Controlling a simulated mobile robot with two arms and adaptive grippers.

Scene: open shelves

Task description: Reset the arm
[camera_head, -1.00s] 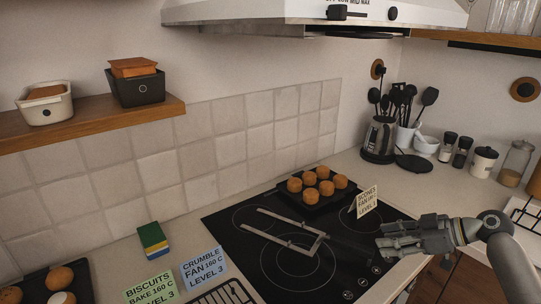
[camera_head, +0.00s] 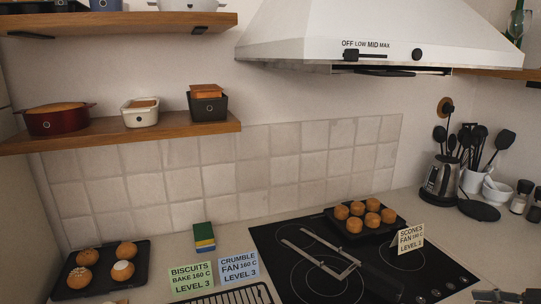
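Only the top edge of my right gripper (camera_head: 500,296) shows, at the bottom right corner beside the hob. Most of it is cut off by the frame, so I cannot tell whether its fingers are open or shut. My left gripper is out of view. The black hob (camera_head: 278,262) lies just left of my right gripper, with a U-shaped metal handle-like piece (camera_head: 345,272) lying on it.
A tray of scones (camera_head: 365,232) stands at the hob's back, near a scones card (camera_head: 410,238). Biscuit and crumble cards (camera_head: 192,280), a sponge (camera_head: 204,237) and a bun tray (camera_head: 75,262) stand left. A shelf (camera_head: 185,131) and hood (camera_head: 380,40) are above.

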